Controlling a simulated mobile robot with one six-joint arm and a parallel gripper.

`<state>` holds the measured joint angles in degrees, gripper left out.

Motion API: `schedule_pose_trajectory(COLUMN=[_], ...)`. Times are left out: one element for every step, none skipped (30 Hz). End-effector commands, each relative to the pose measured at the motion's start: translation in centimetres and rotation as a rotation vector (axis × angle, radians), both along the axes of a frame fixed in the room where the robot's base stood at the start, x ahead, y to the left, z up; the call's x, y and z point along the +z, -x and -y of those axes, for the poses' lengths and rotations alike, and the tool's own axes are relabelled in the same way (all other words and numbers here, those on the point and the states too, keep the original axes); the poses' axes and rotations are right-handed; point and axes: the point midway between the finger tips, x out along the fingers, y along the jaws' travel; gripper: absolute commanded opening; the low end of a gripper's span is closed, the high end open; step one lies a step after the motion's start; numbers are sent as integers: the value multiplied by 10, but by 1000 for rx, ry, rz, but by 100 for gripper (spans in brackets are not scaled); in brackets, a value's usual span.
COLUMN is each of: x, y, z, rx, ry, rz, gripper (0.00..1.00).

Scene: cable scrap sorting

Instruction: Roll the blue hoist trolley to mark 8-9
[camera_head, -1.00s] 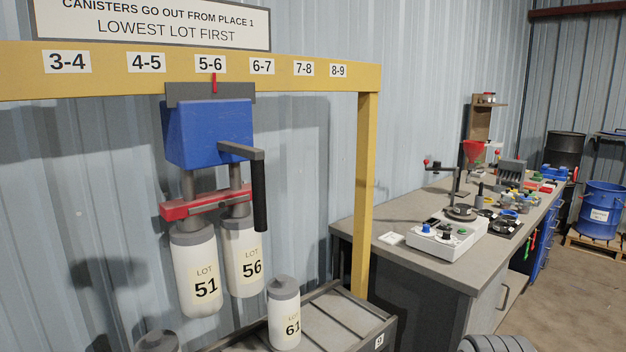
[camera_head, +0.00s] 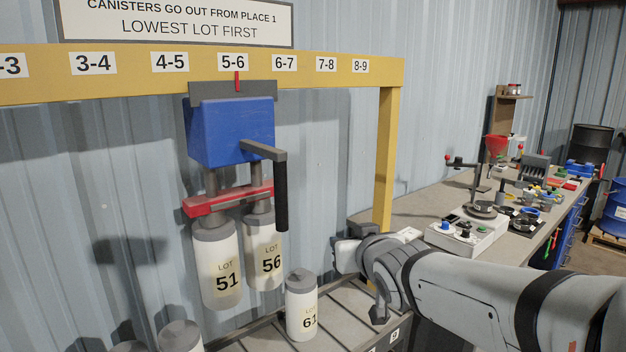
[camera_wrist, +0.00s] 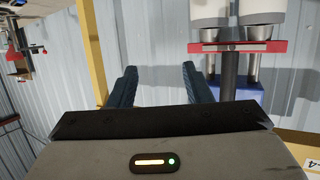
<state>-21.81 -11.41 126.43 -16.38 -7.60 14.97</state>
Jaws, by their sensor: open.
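The blue hoist trolley (camera_head: 230,130) hangs on the yellow beam (camera_head: 340,68), its red pointer (camera_head: 237,82) at the 5-6 label. A dark handle (camera_head: 281,195) hangs at its right side. Its red clamp bar (camera_head: 228,200) carries canisters LOT 51 (camera_head: 218,262) and LOT 56 (camera_head: 264,250). Mark 8-9 (camera_head: 360,66) is near the beam's right end. My gripper (camera_wrist: 157,78) is open and empty in the wrist view, with bare wall between its fingers. There the picture is upside down, and the handle (camera_wrist: 229,72) is right of the fingers, apart from them.
Canister LOT 61 (camera_head: 301,305) stands on the slotted rack (camera_head: 345,318) below. More canister tops (camera_head: 181,335) show at the lower left. A yellow post (camera_head: 387,160) holds the beam's right end. A workbench (camera_head: 425,212) with instruments extends behind my arm.

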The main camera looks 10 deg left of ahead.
Motion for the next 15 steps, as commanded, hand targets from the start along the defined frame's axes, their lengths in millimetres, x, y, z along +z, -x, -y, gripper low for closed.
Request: schedule_pose_trajectory(x=[18,29,41,48,55,62,66,70,73,74,76,76,76,76,76], y=[1,1,0,1,2,3,4,4,4,3,2,-1,-3,-6,-11], z=[-34,-48,-62,-72,-80,-89,-94,-98,-102,-105,-107,-109,-111,-113,-116], rx=[97,125,156,177,194,214,226,234,244,248,250,252,251,251,250], ry=[-34,-57,-84,-102,-118,-137,-148,-156,-165,-168,-170,-172,-172,-171,-171], rz=[54,94,138,166,191,215,229,241,252,257,260,261,262,261,260], gripper=[45,45,45,45,45,45,45,45,45,45,45,45,45,45,45])
